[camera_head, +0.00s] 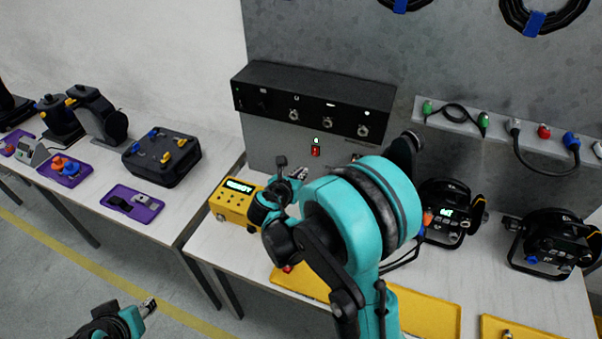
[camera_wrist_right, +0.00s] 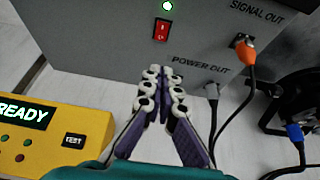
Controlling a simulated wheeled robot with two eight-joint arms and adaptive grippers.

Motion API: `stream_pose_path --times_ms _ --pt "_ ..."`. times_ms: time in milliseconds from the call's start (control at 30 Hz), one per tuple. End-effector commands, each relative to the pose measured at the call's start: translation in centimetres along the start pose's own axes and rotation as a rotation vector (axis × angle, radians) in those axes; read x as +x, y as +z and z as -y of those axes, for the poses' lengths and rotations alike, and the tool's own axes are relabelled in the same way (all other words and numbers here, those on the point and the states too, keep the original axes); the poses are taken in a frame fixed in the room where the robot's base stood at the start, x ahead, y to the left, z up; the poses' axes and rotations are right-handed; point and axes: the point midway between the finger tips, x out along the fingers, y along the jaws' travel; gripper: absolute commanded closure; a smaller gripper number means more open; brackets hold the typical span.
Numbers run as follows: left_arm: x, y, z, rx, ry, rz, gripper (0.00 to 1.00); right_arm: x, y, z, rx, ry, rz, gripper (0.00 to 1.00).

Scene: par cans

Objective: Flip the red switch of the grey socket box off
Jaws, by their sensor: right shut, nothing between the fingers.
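The grey socket box (camera_head: 270,142) stands at the back of the table. Its red switch (camera_head: 315,151) is on the front face, just below a lit green lamp (camera_head: 316,140). In the right wrist view the red switch (camera_wrist_right: 161,30) shows large, above and slightly left of the fingertips, with the lamp (camera_wrist_right: 166,6) over it. My right gripper (camera_wrist_right: 164,72) is shut and empty in front of the box, its fingertips below the switch and apart from it in the picture. In the head view my right gripper (camera_head: 298,174) is partly hidden by its arm. My left gripper (camera_head: 150,305) is low at the left.
A yellow tester (camera_head: 232,203) reading READY stands left of my right gripper. An orange plug (camera_wrist_right: 245,52) and a grey plug (camera_wrist_right: 211,91) sit at the box's right side with cables. Black lamps (camera_head: 448,215) stand on the right; yellow trays (camera_head: 430,312) lie in front.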

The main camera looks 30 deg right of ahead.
Motion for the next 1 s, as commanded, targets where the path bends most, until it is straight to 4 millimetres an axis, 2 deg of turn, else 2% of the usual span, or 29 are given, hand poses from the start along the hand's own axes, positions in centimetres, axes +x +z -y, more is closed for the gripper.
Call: stream_pose_path --times_ms 33,300,500,700,1000 --pt "0.4 0.3 0.0 0.0 0.0 0.0 0.6 1.3 -0.2 0.0 0.003 -0.003 0.0 1.0" --pt "1.5 1.0 0.0 0.0 0.0 0.0 0.6 7.1 -0.2 0.1 0.002 -0.002 0.0 1.0" --pt "1.9 1.4 0.0 0.0 0.0 0.0 0.6 9.7 0.7 0.0 0.002 0.0 0.0 1.0" --pt "2.0 1.4 0.0 0.0 0.0 0.0 0.6 10.8 1.1 0.0 0.001 0.0 0.0 1.0" --pt "2.0 1.4 0.0 0.0 0.0 0.0 0.6 10.8 1.1 0.0 0.001 0.001 0.0 1.0"
